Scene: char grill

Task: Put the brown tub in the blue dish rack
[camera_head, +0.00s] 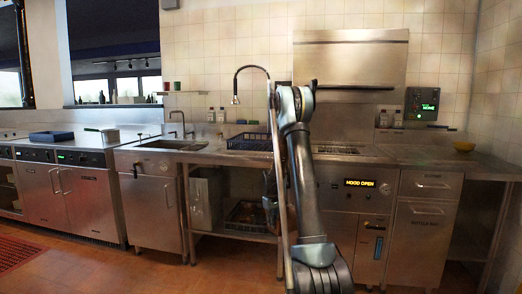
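A dark blue dish rack (247,141) sits on the steel counter right of the sink, partly behind my arm. I cannot clearly make out a brown tub. Dark and brownish shapes lie in a dark tray (245,214) on the low shelf under the counter, too small to identify. My arm stands upright in front of the counter. My gripper (270,190) hangs at its left side, in front of the open bay, mostly edge-on and dark; its fingers and anything in them cannot be told.
A sink (172,145) with a faucet lies left of the rack. A dark blue tray (52,136) is on the left counter. The right counter (425,155) is mostly clear. A red mat (15,252) lies on the floor.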

